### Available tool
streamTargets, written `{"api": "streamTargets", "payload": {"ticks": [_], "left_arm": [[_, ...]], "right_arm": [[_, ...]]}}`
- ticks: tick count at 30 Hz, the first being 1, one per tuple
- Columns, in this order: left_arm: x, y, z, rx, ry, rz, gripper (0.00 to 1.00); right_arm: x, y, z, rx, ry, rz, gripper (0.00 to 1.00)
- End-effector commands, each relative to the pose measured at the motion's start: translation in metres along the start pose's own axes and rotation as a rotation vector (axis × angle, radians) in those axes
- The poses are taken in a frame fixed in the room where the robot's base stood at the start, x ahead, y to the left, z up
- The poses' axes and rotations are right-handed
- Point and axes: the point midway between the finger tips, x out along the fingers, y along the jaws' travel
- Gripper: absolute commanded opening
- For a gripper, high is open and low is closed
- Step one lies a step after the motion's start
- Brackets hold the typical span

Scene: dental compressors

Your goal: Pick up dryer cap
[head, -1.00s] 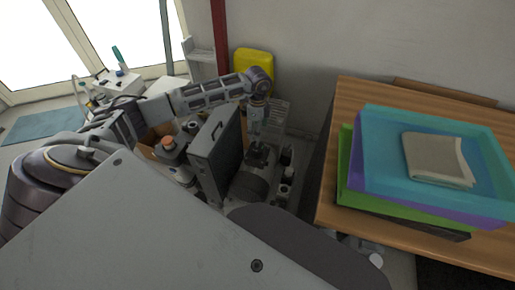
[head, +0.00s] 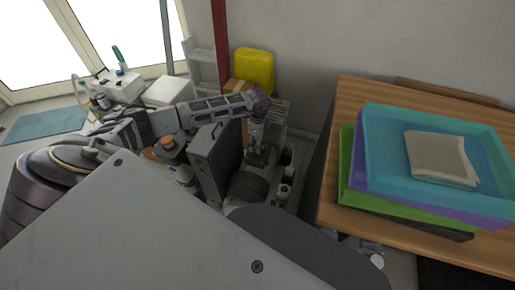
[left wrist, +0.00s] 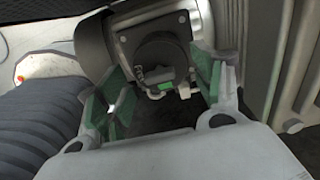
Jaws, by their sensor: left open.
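A dark round cap (left wrist: 163,58), which looks like the dryer cap, sits on a grey housing in the left wrist view, with a small green mark at its lower edge. My left gripper (left wrist: 160,78) is open, with its green-padded fingers on either side of the cap's near part. I cannot tell whether the fingers touch it. In the head view my left gripper (head: 257,158) points down over the compressor (head: 248,188), beside the tall dark grey case. The cap cannot be made out there. My right gripper is not in view.
The tall dark grey case (head: 214,160) stands close to the left of the gripper. A bottle with an orange top (head: 168,143) is left of it. A wooden table (head: 345,100) with stacked trays (head: 385,125) stands at right. A ribbed dark hose (left wrist: 40,115) shows at left.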

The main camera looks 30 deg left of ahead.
Motion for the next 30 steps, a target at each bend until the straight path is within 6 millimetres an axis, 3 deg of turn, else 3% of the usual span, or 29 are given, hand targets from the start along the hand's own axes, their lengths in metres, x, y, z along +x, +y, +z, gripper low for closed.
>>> {"api": "streamTargets", "payload": {"ticks": [12,22,30], "left_arm": [[0.009,0.000,0.001,-0.001,0.000,0.001,0.67],[0.044,-0.001,0.002,0.000,0.001,0.001,0.67],[0.052,-0.001,0.002,0.001,0.000,0.000,0.67]], "right_arm": [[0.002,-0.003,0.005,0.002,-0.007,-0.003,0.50],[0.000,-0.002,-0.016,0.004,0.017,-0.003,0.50],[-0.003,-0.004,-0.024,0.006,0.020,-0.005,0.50]]}}
